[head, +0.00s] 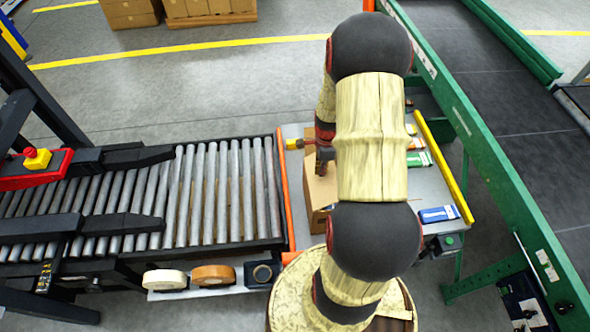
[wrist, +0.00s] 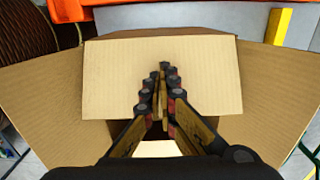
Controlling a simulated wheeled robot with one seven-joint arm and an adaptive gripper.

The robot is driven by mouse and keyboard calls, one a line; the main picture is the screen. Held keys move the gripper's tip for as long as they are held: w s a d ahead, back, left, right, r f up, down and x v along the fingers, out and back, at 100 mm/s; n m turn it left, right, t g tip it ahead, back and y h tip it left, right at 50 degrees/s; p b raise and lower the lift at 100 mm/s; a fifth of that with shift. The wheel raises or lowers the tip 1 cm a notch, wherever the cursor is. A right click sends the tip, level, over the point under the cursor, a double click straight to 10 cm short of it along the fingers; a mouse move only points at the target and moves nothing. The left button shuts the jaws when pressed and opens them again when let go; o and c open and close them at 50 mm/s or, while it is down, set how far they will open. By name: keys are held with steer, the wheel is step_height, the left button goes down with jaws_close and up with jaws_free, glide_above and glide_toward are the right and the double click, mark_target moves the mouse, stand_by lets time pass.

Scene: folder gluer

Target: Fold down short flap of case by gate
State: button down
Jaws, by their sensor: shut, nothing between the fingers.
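The cardboard case (head: 318,192) stands on the grey worktable beside the orange gate (head: 286,190), mostly hidden behind my arm in the head view. In the wrist view, its short flap (wrist: 110,80) by the orange gate (wrist: 170,10) leans inward over part of the opening. The left side flap (wrist: 45,105) and right side flap (wrist: 270,85) spread outward. My gripper (wrist: 166,70) is shut and empty, with its fingers over the short flap's middle. I cannot tell whether they touch it. My gripper (head: 325,155) is partly hidden in the head view.
A roller conveyor (head: 215,190) lies left of the gate. Colored packs (head: 438,214) lie on the table's right side, inside a yellow edge rail (head: 445,165). A green-framed belt conveyor (head: 500,165) runs along the right. Tape rolls (head: 213,274) sit at the front.

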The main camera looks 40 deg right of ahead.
steer(key=shift+s+d, duration=0.1)
steer(key=shift+s+d+f+b, duration=0.5)
steer(key=shift+s+d+f, duration=0.1)
steer(key=shift+d+f, duration=0.2)
steer(key=shift+s+d+f+b, duration=0.2)
steer(key=shift+d+f+b, duration=0.1)
steer(key=shift+f, duration=0.2)
steer(key=shift+s+d+f+b, duration=0.2)
steer(key=shift+f+b, duration=0.1)
steer(key=shift+f, duration=0.15)
steer(key=shift+r+p, duration=3.1)
steer(key=shift+r, duration=1.45)
